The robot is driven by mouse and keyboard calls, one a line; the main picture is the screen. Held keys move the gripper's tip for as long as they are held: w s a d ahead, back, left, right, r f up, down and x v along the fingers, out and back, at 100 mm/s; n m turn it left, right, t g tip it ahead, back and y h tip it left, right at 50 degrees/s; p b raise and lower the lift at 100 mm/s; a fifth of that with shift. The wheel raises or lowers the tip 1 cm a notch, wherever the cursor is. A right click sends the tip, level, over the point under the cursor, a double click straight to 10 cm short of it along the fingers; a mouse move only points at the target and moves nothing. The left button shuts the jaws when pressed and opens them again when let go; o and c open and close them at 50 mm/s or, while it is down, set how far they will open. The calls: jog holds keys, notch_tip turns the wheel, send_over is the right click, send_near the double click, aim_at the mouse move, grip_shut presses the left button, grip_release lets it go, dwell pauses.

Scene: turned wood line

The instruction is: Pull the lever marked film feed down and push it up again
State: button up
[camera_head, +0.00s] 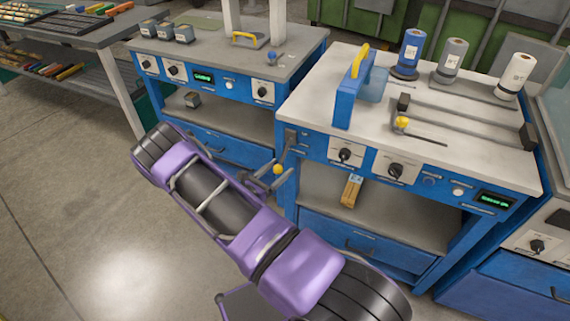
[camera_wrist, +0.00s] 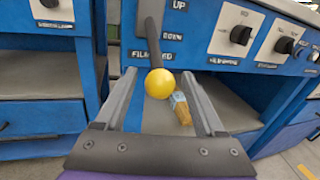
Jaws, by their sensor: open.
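The film feed lever is on the front of the right blue workbench. Its yellow ball knob (camera_head: 279,169) shows beside my gripper (camera_head: 274,173) in the head view. In the wrist view the yellow knob (camera_wrist: 159,84) sits between the two fingers of my open gripper (camera_wrist: 158,76), with gaps visible on both sides. The grey lever shaft (camera_wrist: 150,35) runs from the knob to the top of the picture, in front of a blue panel with UP, DOWN and FILM FEED labels (camera_wrist: 153,55). The lever's exact angle is hard to tell.
Black rotary knobs on white plates (camera_wrist: 240,33) are to the right of the lever. A wooden block (camera_wrist: 180,108) lies on the shelf below. The bench top (camera_head: 385,112) carries a blue yellow-handled device (camera_head: 353,90) and several rolls. Another blue bench (camera_head: 222,65) stands to the left.

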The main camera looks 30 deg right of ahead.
jog(key=shift+x, duration=1.65)
grip_shut()
